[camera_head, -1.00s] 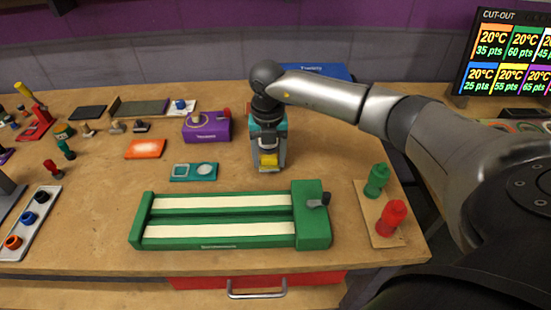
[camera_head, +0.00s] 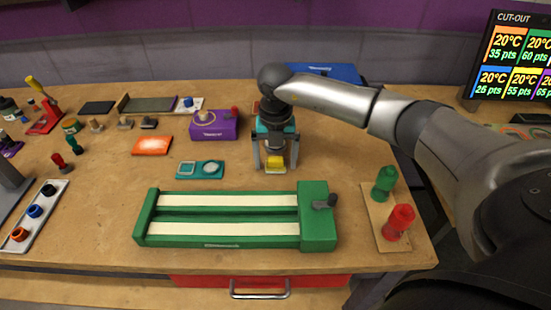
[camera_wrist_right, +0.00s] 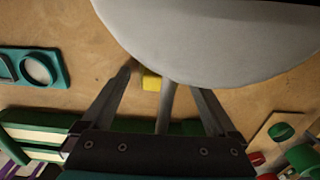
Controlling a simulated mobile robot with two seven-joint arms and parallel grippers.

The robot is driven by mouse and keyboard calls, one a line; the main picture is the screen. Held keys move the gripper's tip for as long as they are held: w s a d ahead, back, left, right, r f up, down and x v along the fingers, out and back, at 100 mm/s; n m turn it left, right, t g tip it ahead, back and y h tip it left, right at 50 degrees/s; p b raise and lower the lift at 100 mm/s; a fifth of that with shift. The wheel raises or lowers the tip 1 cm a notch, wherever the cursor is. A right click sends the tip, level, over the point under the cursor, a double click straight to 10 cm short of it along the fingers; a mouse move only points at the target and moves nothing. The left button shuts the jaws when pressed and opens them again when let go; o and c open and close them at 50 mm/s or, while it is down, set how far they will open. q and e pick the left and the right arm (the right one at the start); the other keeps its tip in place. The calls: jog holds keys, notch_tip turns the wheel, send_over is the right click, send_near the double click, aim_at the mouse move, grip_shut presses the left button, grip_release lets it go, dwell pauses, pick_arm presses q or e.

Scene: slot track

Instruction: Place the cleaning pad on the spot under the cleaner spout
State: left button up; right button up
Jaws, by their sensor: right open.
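The yellow cleaning pad (camera_head: 276,161) lies on the wooden table at the cleaner. It also shows in the right wrist view (camera_wrist_right: 152,82), near my fingertips. My right gripper (camera_head: 275,166) is open, with one finger on each side of the pad and apart from it. The teal cleaner (camera_head: 261,126) stands right behind and is mostly hidden by my wrist. A grey post (camera_wrist_right: 167,110) shows between the fingers in the wrist view; I cannot tell if it is the spout. The spot under the spout is hidden. My left gripper is not in view.
A green two-slot track (camera_head: 225,215) lies in front. A teal plate (camera_head: 200,170) and a purple box (camera_head: 214,127) are left of my gripper. Green (camera_head: 384,183) and red (camera_head: 398,222) pieces stand on a board at right. A pale round surface (camera_wrist_right: 205,35) fills the upper wrist view.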

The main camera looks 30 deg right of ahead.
notch_tip(320, 180, up, 12)
jog(key=shift+r+p, duration=0.15)
jog(key=shift+p, duration=0.9)
